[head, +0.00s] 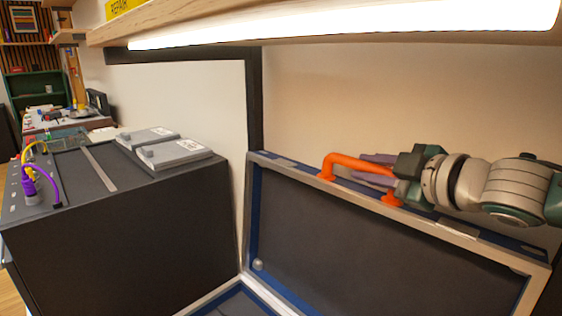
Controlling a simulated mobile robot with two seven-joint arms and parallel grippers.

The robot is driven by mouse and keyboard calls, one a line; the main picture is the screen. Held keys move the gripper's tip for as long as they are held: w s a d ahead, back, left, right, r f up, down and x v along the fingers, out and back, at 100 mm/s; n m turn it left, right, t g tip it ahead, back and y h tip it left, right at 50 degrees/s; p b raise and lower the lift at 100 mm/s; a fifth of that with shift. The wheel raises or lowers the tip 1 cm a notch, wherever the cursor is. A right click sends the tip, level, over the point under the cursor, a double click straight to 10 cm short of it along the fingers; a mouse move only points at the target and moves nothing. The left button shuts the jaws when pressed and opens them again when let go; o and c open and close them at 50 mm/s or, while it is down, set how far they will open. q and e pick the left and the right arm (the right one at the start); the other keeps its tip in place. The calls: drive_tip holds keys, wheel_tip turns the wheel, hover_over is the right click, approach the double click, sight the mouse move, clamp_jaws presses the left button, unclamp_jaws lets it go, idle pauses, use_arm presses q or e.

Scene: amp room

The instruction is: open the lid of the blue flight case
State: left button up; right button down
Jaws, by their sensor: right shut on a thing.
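The blue flight case (240,301) shows at the bottom of the head view, with a pale metal rim and blue edging. Its lid (370,235) stands raised, its dark inner face toward me. An orange handle (343,163) is on the lid's upper edge. My right gripper (385,172) comes in from the right and is shut on the orange handle. The inside of the case is mostly below the picture. My left gripper is not in view.
A black cabinet (130,230) stands left of the case, with two grey boxes (178,153) and purple and yellow cables (45,175) on top. A wooden shelf with a bright light strip (350,25) hangs above the lid. A pale wall (400,90) is behind it.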

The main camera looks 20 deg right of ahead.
drive_tip(key=s+a+n, duration=0.1)
drive_tip(key=s+a, duration=0.1)
drive_tip(key=a, duration=0.4)
drive_tip(key=shift+s+a+r+t+h+p, duration=0.25)
drive_tip(key=shift+s+t+h+p, duration=0.1)
drive_tip(key=shift+p, duration=0.1)
drive_tip(key=c, duration=0.7)
unclamp_jaws()
drive_tip(key=shift+c, duration=0.2)
drive_tip(key=shift+r, duration=0.1)
drive_tip(key=s+r+p, duration=0.1)
drive_tip(key=s, duration=0.8)
drive_tip(key=shift+s+d+r, duration=0.3)
drive_tip(key=shift+s+r, duration=0.1)
